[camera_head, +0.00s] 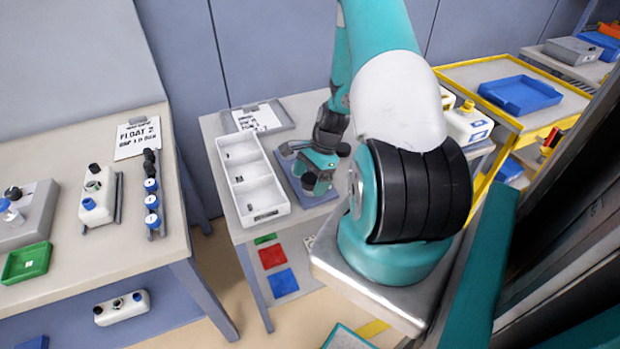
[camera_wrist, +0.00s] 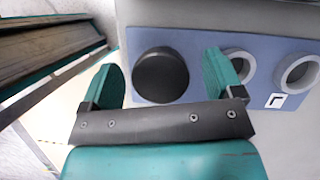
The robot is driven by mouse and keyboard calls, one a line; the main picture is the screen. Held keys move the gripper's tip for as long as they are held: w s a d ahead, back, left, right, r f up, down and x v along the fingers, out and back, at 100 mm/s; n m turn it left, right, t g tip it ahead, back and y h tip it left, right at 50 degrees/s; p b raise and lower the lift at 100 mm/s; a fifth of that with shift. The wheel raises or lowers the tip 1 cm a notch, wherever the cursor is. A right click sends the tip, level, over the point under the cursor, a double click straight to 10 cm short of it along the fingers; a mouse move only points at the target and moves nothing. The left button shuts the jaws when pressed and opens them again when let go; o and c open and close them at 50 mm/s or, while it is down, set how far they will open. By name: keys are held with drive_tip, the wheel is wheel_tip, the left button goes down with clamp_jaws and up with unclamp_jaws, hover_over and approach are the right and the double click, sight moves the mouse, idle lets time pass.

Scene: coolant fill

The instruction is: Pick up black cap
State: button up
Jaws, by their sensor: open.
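The black cap (camera_wrist: 160,75) is a round dark disc on a blue mat (camera_wrist: 198,40) in the wrist view. My gripper (camera_wrist: 165,80) is open, with one green finger on each side of the cap. There is a gap between the cap and each finger, and I cannot tell how high the fingers are above the mat. In the head view my gripper (camera_head: 318,178) is over the blue mat (camera_head: 318,198) on the middle table. A dark round shape, likely the cap (camera_head: 309,181), shows at the fingers, partly hidden by them.
Two grey rings (camera_wrist: 240,66) sit on the mat beside the right finger. A white compartment tray (camera_head: 252,180) stands left of the mat on the same table. The left table (camera_head: 100,240) holds bottles and a green tray (camera_head: 27,262).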

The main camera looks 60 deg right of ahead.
drive_tip(key=shift+a+f, duration=0.1)
drive_tip(key=shift+f, duration=0.25)
drive_tip(key=c, duration=1.1)
